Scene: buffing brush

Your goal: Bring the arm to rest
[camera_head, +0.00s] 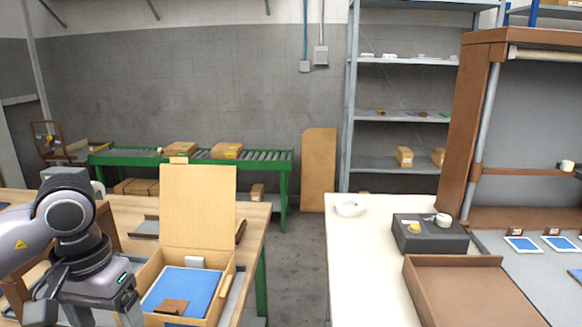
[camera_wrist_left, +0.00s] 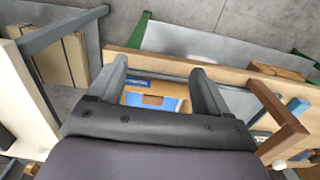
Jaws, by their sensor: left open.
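My left arm comes in from the left in the head view. Its gripper (camera_head: 88,312) points down over the left wooden table, just left of an open cardboard box (camera_head: 198,205). In the wrist view the two fingers of the left gripper (camera_wrist_left: 156,72) are apart, and nothing is held between them. The box shows beyond and between the fingers. Inside the box lie a blue sheet (camera_head: 185,288), a small brown piece (camera_head: 172,306) and a small white block (camera_head: 194,262). The gripper's fingertips are partly cut off in the head view. My right gripper is not in view.
A white table (camera_head: 360,270) stands to the right, holding a brown tray (camera_head: 470,262), a dark grey box (camera_head: 430,237) and a white ring-shaped dish (camera_head: 349,208). A green roller conveyor (camera_head: 262,157) is behind. An open aisle of floor (camera_head: 298,260) separates the tables.

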